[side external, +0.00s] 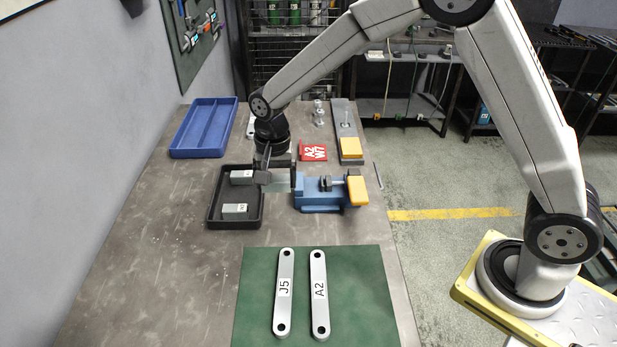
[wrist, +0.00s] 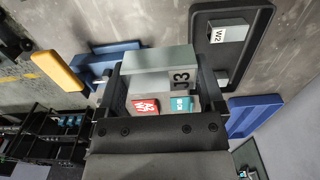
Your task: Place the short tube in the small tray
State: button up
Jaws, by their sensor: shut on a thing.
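My gripper (side external: 279,180) is shut on a short grey-green tube (side external: 277,187), held crosswise between the fingers. The tube also shows in the wrist view (wrist: 160,58), near a label that seems to read J3. The small dark tray (side external: 213,222) is just left of my gripper; in the wrist view the tray (wrist: 262,50) is at upper right. Two short tubes lie in it, one at the back (side external: 241,176) and one at the front (side external: 235,208). One tube in the tray reads W2 (wrist: 226,32). How high the held tube is I cannot tell.
A blue vise (side external: 318,197) with a yellow block (side external: 357,190) stands close right of my gripper. Two flat links, J5 (side external: 284,300) and A2 (side external: 319,300), lie on a green mat (side external: 365,290). The left table is clear.

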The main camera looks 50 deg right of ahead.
jog(key=w+f, duration=0.2)
jog(key=w, duration=0.2)
jog(key=w+a+f, duration=0.1)
jog(key=w+f, duration=0.2)
jog(key=w, duration=0.1)
jog(key=w+f, duration=0.3)
jog(key=shift+w+a, duration=0.4)
jog(key=shift+w+a+f, duration=0.1)
jog(key=shift+w+f, duration=0.6)
jog(key=shift+w+f, duration=0.1)
jog(key=shift+f, duration=1.65)
jog(key=shift+f, duration=0.15)
jog(key=o, duration=1)
